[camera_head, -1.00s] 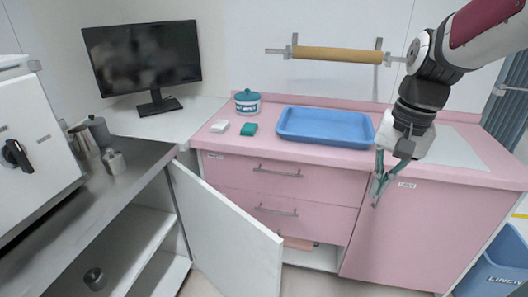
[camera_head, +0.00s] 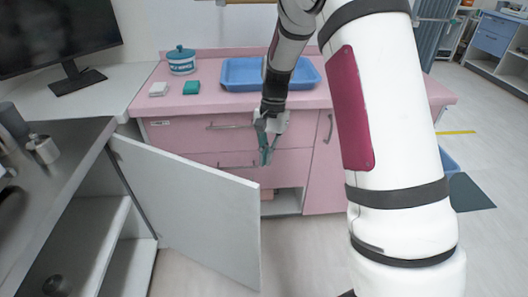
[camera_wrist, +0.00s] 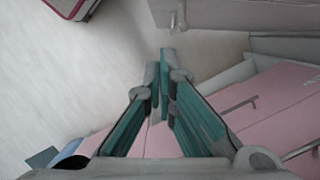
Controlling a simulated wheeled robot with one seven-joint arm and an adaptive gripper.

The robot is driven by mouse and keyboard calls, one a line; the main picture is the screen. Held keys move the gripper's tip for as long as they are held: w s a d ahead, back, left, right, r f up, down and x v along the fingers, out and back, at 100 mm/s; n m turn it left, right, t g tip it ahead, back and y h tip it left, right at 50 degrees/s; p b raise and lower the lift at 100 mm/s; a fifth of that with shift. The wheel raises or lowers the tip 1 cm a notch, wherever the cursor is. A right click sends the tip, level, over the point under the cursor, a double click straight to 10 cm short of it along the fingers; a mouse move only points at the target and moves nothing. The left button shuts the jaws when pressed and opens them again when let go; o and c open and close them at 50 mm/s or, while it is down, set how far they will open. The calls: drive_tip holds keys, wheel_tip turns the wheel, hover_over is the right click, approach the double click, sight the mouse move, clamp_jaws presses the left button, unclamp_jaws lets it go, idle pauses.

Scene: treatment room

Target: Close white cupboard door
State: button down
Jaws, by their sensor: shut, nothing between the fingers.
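The white cupboard door (camera_head: 195,205) stands wide open in the head view, swung out from the low cupboard under the steel counter at left. Its free edge points toward the middle of the floor. My gripper (camera_head: 265,155) hangs fingers down in front of the pink drawers, just above the door's free upper corner in the picture. I cannot tell the exact gap between them. In the wrist view my gripper (camera_wrist: 161,60) has its green fingers together at the tips, with nothing between them.
The open cupboard's shelves (camera_head: 85,235) show at left, below the steel counter (camera_head: 60,170). A pink drawer unit (camera_head: 190,132) stands behind, with a blue tray (camera_head: 240,76) on top. Floor (camera_head: 310,250) is clear right of the door.

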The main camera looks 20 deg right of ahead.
drive_tip(key=s+a+f, duration=0.3)
drive_tip(key=f, duration=0.2)
drive_tip(key=shift+s+a+f, duration=0.25)
drive_tip(key=shift+s+a, duration=0.1)
drive_tip(key=shift+a, duration=0.05)
drive_tip(key=shift+a, duration=0.1)
